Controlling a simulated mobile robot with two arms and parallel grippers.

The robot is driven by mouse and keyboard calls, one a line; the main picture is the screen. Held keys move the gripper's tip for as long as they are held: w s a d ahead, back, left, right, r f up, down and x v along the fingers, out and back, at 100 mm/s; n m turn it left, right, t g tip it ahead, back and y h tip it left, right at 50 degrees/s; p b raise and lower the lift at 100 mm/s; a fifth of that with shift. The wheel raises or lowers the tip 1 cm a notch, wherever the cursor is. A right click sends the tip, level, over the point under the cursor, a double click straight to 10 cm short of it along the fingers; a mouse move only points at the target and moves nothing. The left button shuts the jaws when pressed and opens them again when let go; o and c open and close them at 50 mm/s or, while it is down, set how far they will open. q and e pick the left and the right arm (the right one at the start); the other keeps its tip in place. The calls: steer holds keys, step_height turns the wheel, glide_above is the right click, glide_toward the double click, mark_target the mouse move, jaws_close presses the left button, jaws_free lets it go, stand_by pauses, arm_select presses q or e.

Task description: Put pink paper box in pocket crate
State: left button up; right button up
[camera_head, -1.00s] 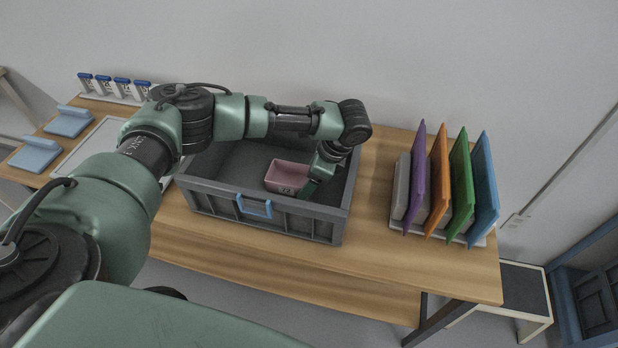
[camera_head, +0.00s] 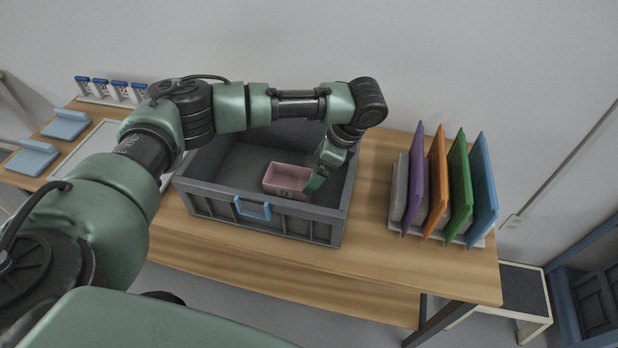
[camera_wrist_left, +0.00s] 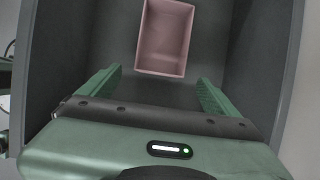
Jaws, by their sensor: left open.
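The pink paper box (camera_head: 287,179) is an open-topped box with a small dark mark on its front. It sits inside the grey pocket crate (camera_head: 290,223), toward the crate's right side. In the left wrist view the pink box (camera_wrist_left: 165,40) rests on the crate floor (camera_wrist_left: 108,38), just beyond the fingertips. My left gripper (camera_head: 314,184) is inside the crate at the box's right end. Its two fingers (camera_wrist_left: 157,78) are spread apart with nothing between them. My right gripper is not in view.
A rack of upright purple, orange, green and blue panels (camera_head: 437,185) stands to the right. Light blue holders (camera_head: 67,124) and a row of blue-capped vials (camera_head: 110,88) are at the left.

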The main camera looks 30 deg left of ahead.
arm_select(q)
steer(key=v, duration=0.6)
stand_by(0.3)
